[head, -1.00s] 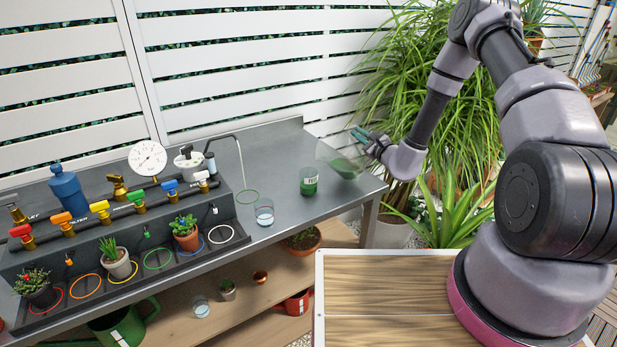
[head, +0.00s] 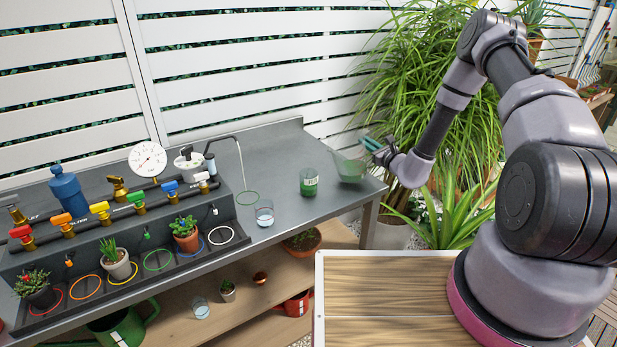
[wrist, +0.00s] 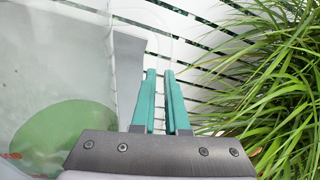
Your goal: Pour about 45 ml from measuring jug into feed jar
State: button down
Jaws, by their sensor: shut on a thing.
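The measuring jug (head: 349,167) is clear and holds green liquid. It is near the right end of the metal bench and looks close to upright; I cannot tell whether its base touches the bench. My gripper (head: 371,143), at its upper right, is shut on its clear handle. In the wrist view the jug (wrist: 65,130) fills the left side, with the green liquid low in it, and the teal fingers (wrist: 161,95) are close together. The feed jar (head: 309,182), a clear glass with a pale label and green liquid, stands upright to the left of the jug, apart from it.
A dark valve station (head: 120,235) with coloured taps and potted plants fills the left of the bench. A large grassy plant (head: 420,90) is behind my gripper.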

jog(key=shift+w+d+f+m+b, duration=0.1)
jog(key=shift+d+f+m+b, duration=0.05)
jog(key=shift+f+m, duration=0.45)
jog(key=shift+w+d+f+m+b, duration=0.1)
jog(key=shift+d+f+m+b, duration=0.1)
jog(key=shift+f+m, duration=0.35)
jog(key=shift+w+d+f+m+b, duration=0.1)
jog(key=shift+d+f+m+b, duration=0.05)
jog(key=shift+f+m, duration=0.4)
dwell(1.1)
